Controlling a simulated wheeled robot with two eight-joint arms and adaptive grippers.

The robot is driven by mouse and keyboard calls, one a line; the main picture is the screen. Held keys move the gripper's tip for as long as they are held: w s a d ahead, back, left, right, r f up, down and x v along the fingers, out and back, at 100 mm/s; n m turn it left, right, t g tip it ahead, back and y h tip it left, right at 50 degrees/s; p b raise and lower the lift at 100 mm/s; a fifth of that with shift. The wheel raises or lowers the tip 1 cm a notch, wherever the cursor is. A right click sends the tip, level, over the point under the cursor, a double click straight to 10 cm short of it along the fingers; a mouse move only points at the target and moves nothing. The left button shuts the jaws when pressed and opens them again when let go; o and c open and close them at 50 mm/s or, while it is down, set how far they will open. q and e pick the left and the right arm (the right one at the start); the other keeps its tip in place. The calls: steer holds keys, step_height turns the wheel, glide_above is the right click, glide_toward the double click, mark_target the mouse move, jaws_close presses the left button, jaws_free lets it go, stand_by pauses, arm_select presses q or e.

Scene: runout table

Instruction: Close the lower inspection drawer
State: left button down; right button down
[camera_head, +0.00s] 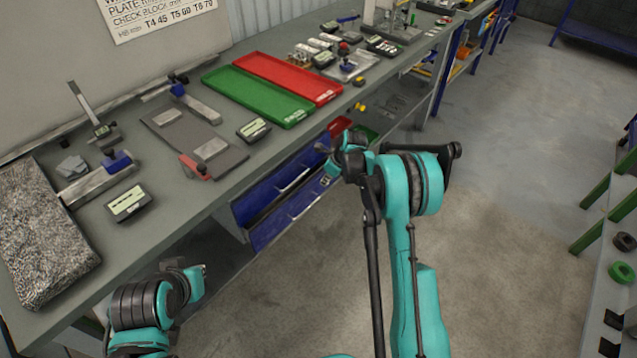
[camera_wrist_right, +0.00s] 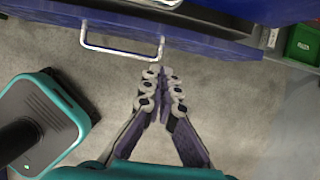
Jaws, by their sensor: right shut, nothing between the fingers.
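The lower inspection drawer (camera_head: 290,217) stands pulled out under the bench, its blue front ahead of the upper drawer front (camera_head: 268,193). In the right wrist view, the lower drawer's blue front (camera_wrist_right: 205,42) crosses the top, with its pale bar handle (camera_wrist_right: 122,52) facing me. My right gripper (camera_head: 327,170) is beside the right end of the drawers. In the wrist view its fingers (camera_wrist_right: 160,78) are together and empty, just below the handle's right end. I cannot tell whether they touch it. The left arm's teal links show at lower left; its gripper is not visible.
The workbench (camera_head: 215,180) overhangs the drawers and carries a green tray (camera_head: 255,95), a red tray (camera_head: 290,80) and a granite block (camera_head: 40,235). A green bin (camera_wrist_right: 303,45) is right of the drawers. Clear floor (camera_head: 500,150) lies to the right.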

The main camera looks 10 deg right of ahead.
steer(key=p+v, duration=0.1)
steer(key=v, duration=0.4)
steer(key=t+y+b, duration=0.3)
steer(key=t, duration=0.1)
glide_toward(312, 187)
step_height(312, 187, down, 3)
steer(key=shift+w+a+f+b, duration=0.2)
steer(key=shift+w+a+b, duration=0.2)
steer(key=shift+w+a, duration=0.2)
steer(key=shift+w+a+f+b, duration=0.2)
steer(key=shift+w+a+b, duration=0.15)
steer(key=shift+w+a, duration=0.25)
steer(key=shift+w+a+r, duration=0.15)
steer(key=shift+w+a, duration=0.05)
steer(key=shift+w, duration=0.3)
